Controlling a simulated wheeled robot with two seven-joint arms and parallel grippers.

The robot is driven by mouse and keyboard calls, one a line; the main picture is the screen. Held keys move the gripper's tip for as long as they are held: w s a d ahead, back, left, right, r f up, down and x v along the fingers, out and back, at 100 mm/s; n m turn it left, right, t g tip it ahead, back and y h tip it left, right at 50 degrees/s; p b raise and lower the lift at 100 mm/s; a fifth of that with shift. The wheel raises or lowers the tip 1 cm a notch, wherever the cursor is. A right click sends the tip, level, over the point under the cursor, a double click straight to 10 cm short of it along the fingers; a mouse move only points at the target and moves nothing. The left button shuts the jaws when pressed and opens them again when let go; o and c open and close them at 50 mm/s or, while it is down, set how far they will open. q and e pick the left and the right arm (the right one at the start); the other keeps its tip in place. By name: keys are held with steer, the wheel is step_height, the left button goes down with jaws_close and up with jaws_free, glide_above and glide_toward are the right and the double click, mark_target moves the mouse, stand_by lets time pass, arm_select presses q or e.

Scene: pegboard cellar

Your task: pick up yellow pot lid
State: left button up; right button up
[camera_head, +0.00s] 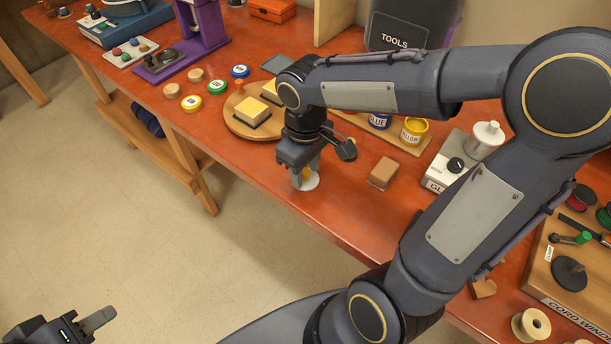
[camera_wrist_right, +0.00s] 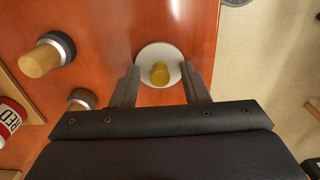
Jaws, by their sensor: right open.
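The pot lid, a small white disc with a yellow knob, lies on the red-orange bench near its front edge (camera_head: 312,183). In the right wrist view the lid (camera_wrist_right: 146,56) is between the finger ends, with its yellow knob (camera_wrist_right: 159,73) upward. My right gripper (camera_head: 304,174) points down over it, fingers on either side of the knob and apart from it; it also shows in the wrist view (camera_wrist_right: 160,80). It is open and partly hides the lid in the head view. My left gripper (camera_head: 98,319) is at the lower left, over the floor, partly cut off.
A brown block (camera_head: 383,172) lies right of the lid. A round wooden board (camera_head: 237,127) with sponge-like blocks is behind left.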

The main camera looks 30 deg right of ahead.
steer(key=shift+c, duration=0.4)
jaws_close()
steer(key=shift+r, duration=0.1)
